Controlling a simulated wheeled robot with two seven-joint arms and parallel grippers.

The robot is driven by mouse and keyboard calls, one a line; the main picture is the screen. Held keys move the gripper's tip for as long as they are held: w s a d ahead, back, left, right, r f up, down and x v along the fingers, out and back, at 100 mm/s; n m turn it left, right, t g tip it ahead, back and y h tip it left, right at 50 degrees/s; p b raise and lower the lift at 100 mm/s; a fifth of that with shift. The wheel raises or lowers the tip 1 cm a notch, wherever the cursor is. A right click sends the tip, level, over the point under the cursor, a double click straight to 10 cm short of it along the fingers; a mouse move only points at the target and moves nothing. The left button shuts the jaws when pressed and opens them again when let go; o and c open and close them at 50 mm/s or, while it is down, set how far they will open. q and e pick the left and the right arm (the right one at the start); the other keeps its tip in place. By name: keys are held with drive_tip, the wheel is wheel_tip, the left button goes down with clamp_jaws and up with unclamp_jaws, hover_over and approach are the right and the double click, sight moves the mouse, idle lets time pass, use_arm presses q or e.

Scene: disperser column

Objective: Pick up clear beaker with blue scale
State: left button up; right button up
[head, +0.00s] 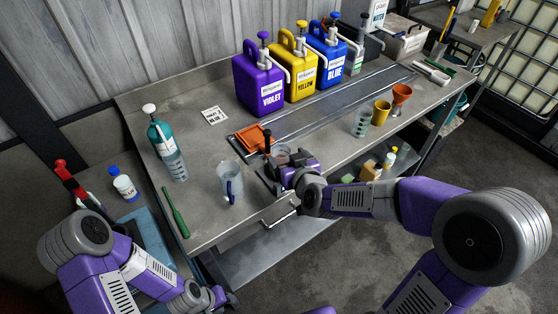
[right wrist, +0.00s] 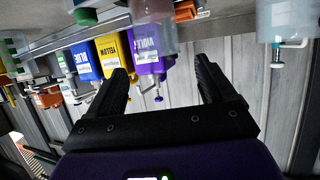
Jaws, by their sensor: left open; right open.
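A clear beaker (head: 227,174) with a dark blue mark down its side stands upright near the table's front edge, left of my right gripper.
A teal bottle (head: 160,136) and a clear graduated cylinder (head: 175,167) stand left of the beaker. A green-handled tool (head: 176,213) lies at the left edge. An orange tray (head: 252,138) is behind my right gripper.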

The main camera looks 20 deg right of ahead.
sight(278, 148)
drive_tip(key=x, duration=0.3)
drive_tip(key=b+x, duration=0.1)
drive_tip(key=x, duration=0.2)
drive_tip(key=shift+w+f, duration=0.1)
drive_tip(key=shift+f, duration=0.45)
drive_tip(key=c, duration=1.1)
